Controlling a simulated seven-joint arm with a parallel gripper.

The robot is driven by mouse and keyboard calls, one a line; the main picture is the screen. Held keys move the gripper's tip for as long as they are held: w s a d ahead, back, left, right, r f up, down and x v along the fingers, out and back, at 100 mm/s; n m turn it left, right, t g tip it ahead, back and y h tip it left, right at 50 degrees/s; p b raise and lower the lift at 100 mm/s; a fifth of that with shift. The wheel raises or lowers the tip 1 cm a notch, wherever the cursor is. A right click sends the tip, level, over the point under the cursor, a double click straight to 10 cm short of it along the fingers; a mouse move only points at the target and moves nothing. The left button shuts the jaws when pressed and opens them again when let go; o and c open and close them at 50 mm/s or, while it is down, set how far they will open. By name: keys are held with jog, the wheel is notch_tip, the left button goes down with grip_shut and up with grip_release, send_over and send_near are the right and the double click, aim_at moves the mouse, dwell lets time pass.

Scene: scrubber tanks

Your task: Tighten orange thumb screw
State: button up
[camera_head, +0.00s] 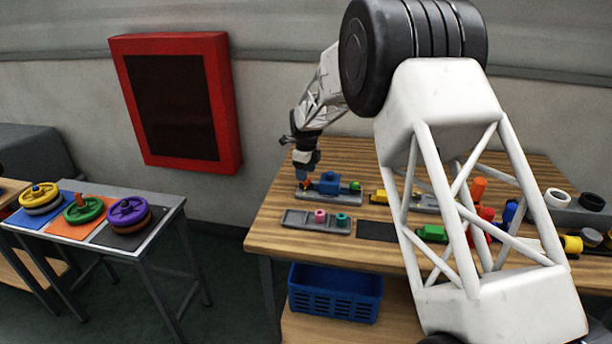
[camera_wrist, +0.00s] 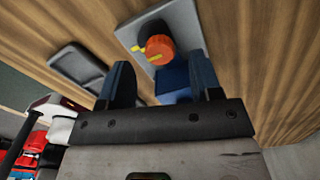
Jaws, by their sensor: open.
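The orange thumb screw (camera_wrist: 160,48) shows in the wrist view with a yellow pointer beside it, on a black round part (camera_wrist: 152,29) fixed to a grey plate (camera_wrist: 184,22). A blue block (camera_wrist: 176,76) is on the same plate. My gripper (camera_wrist: 159,62) is open, its two dark blue fingers on either side of the line to the screw. I cannot tell whether they touch it. In the head view my gripper (camera_head: 305,168) points down over the left end of the grey plate (camera_head: 331,195), where only a bit of orange shows, beside the blue block (camera_head: 330,182).
A grey tray (camera_head: 300,218) with pink and teal rings lies in front of the plate. A yellow block (camera_head: 379,197) and a green block (camera_head: 432,233) lie to the right. A blue basket (camera_head: 335,293) is below the wooden table (camera_head: 270,230). My arm hides much of the table's right side.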

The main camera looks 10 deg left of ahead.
jog(key=shift+r, duration=2.9)
jog(key=s+d+r+n+t, duration=0.1)
jog(key=s+d+r+n, duration=0.4)
jog(key=s+d+r, duration=0.55)
jog(key=s+d+r+n, duration=0.5)
jog(key=s+d+r, duration=0.2)
jog(key=s+d, duration=0.6)
jog(key=s+d+f+n, duration=0.1)
jog(key=s+d+n, duration=0.2)
jog(key=s, duration=0.8)
jog(key=s+d+f+n+t, duration=0.1)
jog(key=s+d+n, duration=0.3)
jog(key=s, duration=0.7)
jog(key=s+d+f+n, duration=0.1)
jog(key=s+d+n, duration=0.3)
jog(key=s, duration=0.7)
jog(key=shift+s+d+f+t, duration=0.3)
jog(key=shift+d+f, duration=0.1)
jog(key=shift+d, duration=0.8)
